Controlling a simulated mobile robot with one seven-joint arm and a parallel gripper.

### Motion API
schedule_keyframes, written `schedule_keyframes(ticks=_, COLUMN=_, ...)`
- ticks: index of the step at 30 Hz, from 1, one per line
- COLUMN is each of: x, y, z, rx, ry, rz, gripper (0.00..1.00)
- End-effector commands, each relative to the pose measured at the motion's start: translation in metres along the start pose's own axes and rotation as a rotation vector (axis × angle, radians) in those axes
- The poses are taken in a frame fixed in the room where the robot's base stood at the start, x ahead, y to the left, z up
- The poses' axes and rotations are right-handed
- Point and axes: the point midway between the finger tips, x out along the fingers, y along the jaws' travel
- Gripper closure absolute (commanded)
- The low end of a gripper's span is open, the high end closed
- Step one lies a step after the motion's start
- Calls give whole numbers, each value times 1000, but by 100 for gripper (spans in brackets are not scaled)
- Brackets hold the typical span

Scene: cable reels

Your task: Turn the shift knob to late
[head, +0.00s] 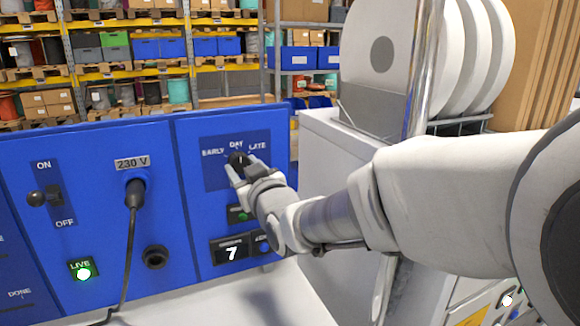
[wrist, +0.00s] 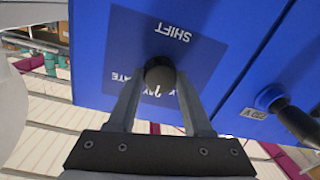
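The black shift knob (head: 238,159) sits on a dark blue plate (head: 212,178) on the blue panel, under the labels EARLY, DAY and LATE. My gripper (head: 244,170) is at the knob, reaching in from the lower right. In the wrist view the picture is upside down, and the knob (wrist: 160,70) is between the two fingertips of my gripper (wrist: 161,78). The fingers flank it closely; I cannot tell whether both touch it. LATE shows left of the knob there, and the right finger covers part of the lettering. I cannot make out which label the knob points to.
Left of the plate are an ON/OFF lever (head: 38,198), a plugged-in 230 V cable (head: 134,195) and a lit LIVE lamp (head: 83,273). Below the knob is a counter (head: 231,253) reading 7. White reels (head: 380,52) stand at the right, close to my arm.

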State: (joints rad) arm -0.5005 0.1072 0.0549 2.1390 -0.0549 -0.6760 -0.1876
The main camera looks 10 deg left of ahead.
Motion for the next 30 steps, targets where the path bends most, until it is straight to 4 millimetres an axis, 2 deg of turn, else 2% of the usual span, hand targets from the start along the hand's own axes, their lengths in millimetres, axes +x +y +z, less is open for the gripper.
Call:
schedule_keyframes(ticks=1, x=0, y=0, z=0, rx=0, ry=0, rz=0, gripper=61)
schedule_keyframes(ticks=6, x=0, y=0, z=0, rx=0, ry=0, rz=0, gripper=92)
schedule_keyframes(ticks=8, x=0, y=0, z=0, rx=0, ry=0, rz=0, gripper=100)
schedule_keyframes(ticks=20, x=0, y=-1, z=4, rx=72, ry=3, rz=1, gripper=100)
schedule_keyframes(ticks=30, x=0, y=-2, z=7, rx=335, ry=17, rz=4, gripper=100)
